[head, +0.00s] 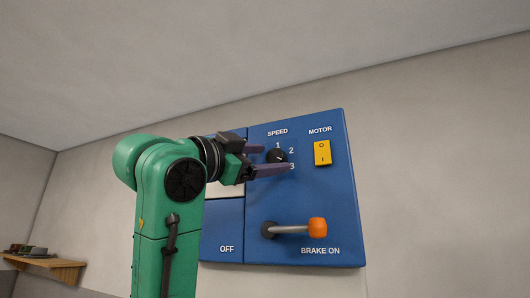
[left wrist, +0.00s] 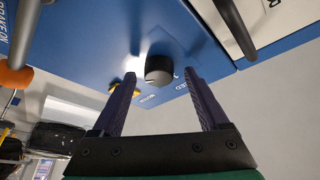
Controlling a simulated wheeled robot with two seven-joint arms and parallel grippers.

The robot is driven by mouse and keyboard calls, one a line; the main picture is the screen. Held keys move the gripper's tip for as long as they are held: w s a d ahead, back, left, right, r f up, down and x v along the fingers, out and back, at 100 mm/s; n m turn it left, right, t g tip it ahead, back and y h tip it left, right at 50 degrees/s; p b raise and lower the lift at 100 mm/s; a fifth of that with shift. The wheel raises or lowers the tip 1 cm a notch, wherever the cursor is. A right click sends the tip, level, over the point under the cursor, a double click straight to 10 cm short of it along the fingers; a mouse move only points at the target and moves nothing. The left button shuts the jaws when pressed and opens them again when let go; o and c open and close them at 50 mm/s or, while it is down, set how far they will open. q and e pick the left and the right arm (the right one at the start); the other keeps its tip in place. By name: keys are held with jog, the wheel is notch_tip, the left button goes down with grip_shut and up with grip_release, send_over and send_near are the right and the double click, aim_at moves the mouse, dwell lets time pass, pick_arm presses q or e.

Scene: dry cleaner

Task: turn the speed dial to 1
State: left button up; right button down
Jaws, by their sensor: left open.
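The black speed dial (head: 277,156) sits on the blue control panel (head: 228,221), under the word SPEED, with 1 above it and 2 and 3 to its right. Its pointer is too small to read with certainty in the head view. My left gripper (head: 275,158) is open, its two purple fingers reaching toward the dial from the left. In the left wrist view the dial (left wrist: 160,70) shows a white mark and stands between and just beyond the fingertips (left wrist: 160,76), with a gap on each side. My right gripper is not in view.
Right of the dial is a yellow MOTOR switch (head: 322,153). Below is a brake lever with an orange knob (head: 317,228), beside BRAKE ON. A wooden shelf (head: 45,265) is at the far left. The wall right of the panel is clear.

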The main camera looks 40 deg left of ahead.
pick_arm(q)
jog(key=shift+s+d, duration=0.1)
jog(key=shift+s, duration=0.05)
jog(key=c, duration=0.5)
grip_shut()
jog(key=shift+w+f, duration=0.1)
jog(key=shift+w, duration=0.1)
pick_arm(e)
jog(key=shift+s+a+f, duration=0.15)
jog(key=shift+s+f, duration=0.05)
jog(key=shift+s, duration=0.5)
